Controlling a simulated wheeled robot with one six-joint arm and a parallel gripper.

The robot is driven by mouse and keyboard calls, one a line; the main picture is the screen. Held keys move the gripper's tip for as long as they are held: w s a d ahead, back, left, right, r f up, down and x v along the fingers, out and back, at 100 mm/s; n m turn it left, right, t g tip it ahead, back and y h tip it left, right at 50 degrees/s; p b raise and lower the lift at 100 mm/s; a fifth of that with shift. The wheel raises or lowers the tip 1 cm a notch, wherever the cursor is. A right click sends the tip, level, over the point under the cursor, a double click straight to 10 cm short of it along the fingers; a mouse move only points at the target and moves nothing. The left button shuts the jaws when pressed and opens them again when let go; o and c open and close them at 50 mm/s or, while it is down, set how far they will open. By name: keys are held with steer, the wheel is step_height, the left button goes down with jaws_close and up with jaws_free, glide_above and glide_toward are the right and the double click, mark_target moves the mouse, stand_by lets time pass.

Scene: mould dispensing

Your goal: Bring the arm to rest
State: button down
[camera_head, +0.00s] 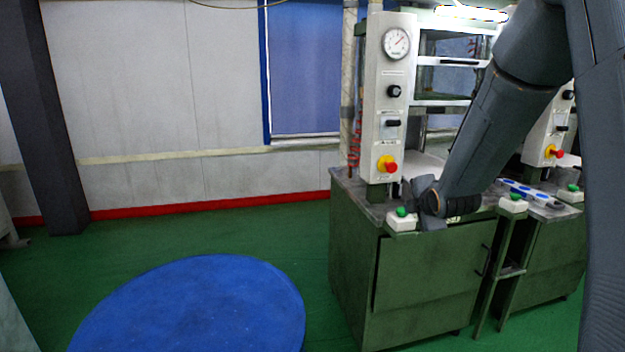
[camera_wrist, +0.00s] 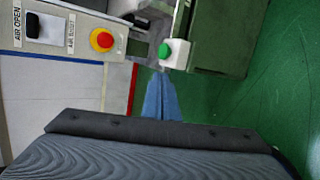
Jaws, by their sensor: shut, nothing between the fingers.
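My arm comes down from the upper right in the head view. My gripper (camera_head: 426,195) is at its lower end, low over the front left corner of the near press's bench, close to a white box with a green button (camera_head: 402,220). It is shut and holds nothing that I can see; its fingertips are small and dark there, and I cannot tell whether it touches the bench. In the wrist view a dark ribbed body fills the bottom, and a narrow pale blue shape rises beyond it toward the green-button box (camera_wrist: 174,54).
The near press has a white control panel (camera_head: 390,100) with a gauge and a red knob, on a green cabinet (camera_head: 425,275). A second press (camera_head: 545,245) stands to its right. A round blue mat (camera_head: 195,305) lies on open green floor at left. A dark pillar (camera_head: 50,120) stands far left.

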steer(key=s+a+f+m+g+p, duration=0.1)
steer(key=s+m+g, duration=0.3)
steer(key=s, duration=0.8)
steer(key=s+a+f+m+g, duration=0.2)
steer(key=s+a+m+g, duration=0.2)
steer(key=s+m, duration=0.5)
steer(key=s+a+f+m+g+p, duration=0.1)
steer(key=s+m, duration=0.6)
steer(key=s, duration=1)
steer(key=a+f+g, duration=0.1)
steer(key=a+g, duration=0.1)
steer(key=shift+f+g+p, duration=0.35)
steer(key=shift+g, duration=0.05)
